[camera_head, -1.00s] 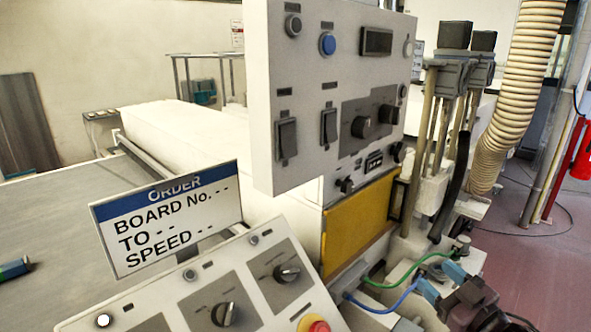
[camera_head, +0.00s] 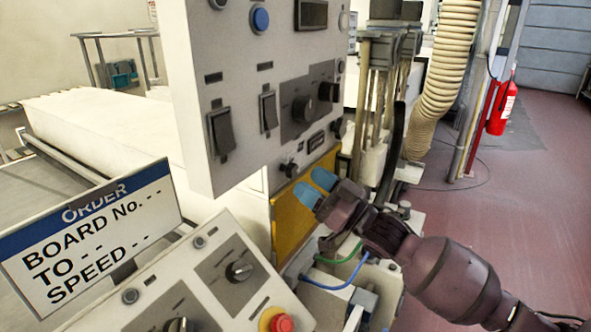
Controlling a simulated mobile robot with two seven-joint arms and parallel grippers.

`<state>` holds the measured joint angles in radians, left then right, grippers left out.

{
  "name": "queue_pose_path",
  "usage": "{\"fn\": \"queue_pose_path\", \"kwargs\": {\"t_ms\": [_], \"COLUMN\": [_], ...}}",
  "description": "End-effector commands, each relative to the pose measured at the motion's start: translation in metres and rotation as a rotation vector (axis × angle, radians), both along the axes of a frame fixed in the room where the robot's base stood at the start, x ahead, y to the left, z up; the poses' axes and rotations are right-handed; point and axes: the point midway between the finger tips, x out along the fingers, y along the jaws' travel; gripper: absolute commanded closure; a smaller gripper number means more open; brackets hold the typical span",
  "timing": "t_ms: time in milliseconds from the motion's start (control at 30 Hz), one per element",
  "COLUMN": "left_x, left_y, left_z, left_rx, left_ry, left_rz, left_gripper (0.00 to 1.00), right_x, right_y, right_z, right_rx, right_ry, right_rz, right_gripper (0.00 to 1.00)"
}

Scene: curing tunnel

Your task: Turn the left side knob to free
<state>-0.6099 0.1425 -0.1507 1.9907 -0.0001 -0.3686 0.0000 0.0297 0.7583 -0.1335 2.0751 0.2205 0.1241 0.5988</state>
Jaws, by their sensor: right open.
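The upright white control panel (camera_head: 237,80) carries a pair of black knobs, a left one (camera_head: 302,108) and a right one (camera_head: 328,91). Small black knobs sit lower on its edge, one at the left (camera_head: 290,169) and one at the right (camera_head: 338,126). I cannot tell which knob is the left side knob, and its markings are too small to read. My right gripper (camera_head: 316,186), with blue fingertips, is open and empty below the panel, in front of the yellow plate (camera_head: 288,222). It appears apart from the knobs. My left gripper is out of view.
A sloped lower console (camera_head: 210,245) has more knobs and a red button (camera_head: 281,323). An order sign (camera_head: 90,240) stands at the left. Green and blue cables run beneath my right arm. A ribbed hose (camera_head: 440,80) and red extinguisher (camera_head: 502,108) stand right, with open floor beyond.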

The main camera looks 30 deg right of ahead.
Motion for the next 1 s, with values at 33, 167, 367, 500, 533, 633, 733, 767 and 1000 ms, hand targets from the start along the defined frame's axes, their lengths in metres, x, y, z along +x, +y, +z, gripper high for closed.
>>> {"fn": "queue_pose_path", "kwargs": {"t_ms": [33, 167, 367, 500, 533, 633, 733, 767, 1000], "left_x": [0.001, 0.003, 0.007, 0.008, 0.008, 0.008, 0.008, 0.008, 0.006], "left_y": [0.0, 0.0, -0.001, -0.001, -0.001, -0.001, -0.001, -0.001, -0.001], "left_z": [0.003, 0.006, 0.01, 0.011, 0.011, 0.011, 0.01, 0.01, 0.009], "left_rx": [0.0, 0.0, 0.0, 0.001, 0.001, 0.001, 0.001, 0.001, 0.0], "left_ry": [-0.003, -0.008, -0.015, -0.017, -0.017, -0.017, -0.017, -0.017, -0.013], "left_rz": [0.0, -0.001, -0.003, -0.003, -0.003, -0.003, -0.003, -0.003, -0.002], "left_gripper": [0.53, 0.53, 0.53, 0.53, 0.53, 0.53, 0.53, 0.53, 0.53], "right_x": [0.007, 0.02, 0.032, 0.035, 0.035, 0.035, 0.035, 0.035, 0.035], "right_y": [0.004, 0.012, 0.019, 0.021, 0.021, 0.021, 0.021, 0.021, 0.021], "right_z": [0.005, 0.011, 0.016, 0.016, 0.016, 0.016, 0.016, 0.016, 0.016], "right_rx": [0.001, 0.002, 0.001, -0.001, -0.001, -0.001, -0.001, -0.001, -0.001], "right_ry": [-0.003, -0.001, 0.0, 0.001, 0.001, 0.002, 0.001, 0.001, 0.001], "right_rz": [0.001, 0.0, 0.0, 0.0, 0.0, 0.0, 0.0, 0.0, 0.0], "right_gripper": [0.42, 0.42, 0.42, 0.42, 0.42, 0.42, 0.43, 0.48, 0.85]}}
